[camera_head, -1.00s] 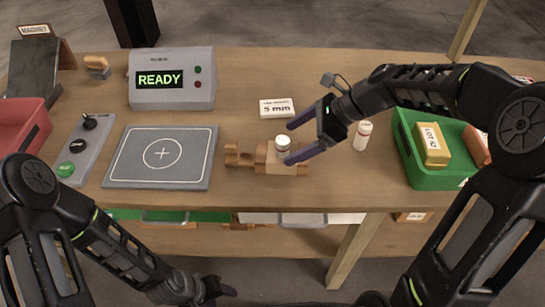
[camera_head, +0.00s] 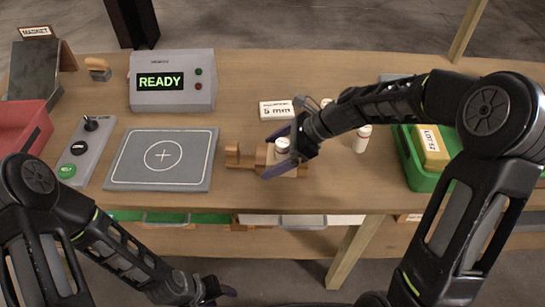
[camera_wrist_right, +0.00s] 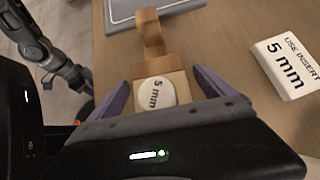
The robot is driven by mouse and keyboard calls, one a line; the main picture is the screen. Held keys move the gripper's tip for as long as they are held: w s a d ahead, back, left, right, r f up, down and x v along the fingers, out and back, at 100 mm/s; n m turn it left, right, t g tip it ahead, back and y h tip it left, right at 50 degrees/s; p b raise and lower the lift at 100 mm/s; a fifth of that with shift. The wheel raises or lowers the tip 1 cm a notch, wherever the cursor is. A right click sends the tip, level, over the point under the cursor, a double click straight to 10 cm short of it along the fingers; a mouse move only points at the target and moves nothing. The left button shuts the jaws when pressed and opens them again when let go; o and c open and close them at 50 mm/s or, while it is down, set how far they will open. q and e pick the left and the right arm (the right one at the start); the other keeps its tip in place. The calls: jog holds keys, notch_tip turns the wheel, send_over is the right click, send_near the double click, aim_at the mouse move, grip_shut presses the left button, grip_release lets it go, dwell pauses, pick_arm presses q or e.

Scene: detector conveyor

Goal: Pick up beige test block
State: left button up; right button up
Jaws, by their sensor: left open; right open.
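The beige test block (camera_head: 262,155) lies on the table right of the grey pad, with a narrow handle-like end toward the left. A white round insert (camera_head: 282,144) sits on it and reads "5 mm" in the right wrist view (camera_wrist_right: 155,92). My right gripper (camera_head: 283,152) is open, with its purple fingers on either side of the block; the block also shows between them in the right wrist view (camera_wrist_right: 174,78). Whether the fingers touch it I cannot tell. My left gripper (camera_head: 220,290) is open and empty, low in front of the table.
A white "5 mm" card block (camera_head: 276,110) stands behind the test block. The grey pad (camera_head: 118,178) is at left, the READY display box (camera_head: 172,97) behind it. A white bottle (camera_head: 362,138) and green bin (camera_head: 420,180) are at right. Bare table lies around the block.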

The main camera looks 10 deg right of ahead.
jog(key=shift+a+f, duration=0.15)
jog(key=shift+c, duration=0.3)
jog(key=c, duration=1.7)
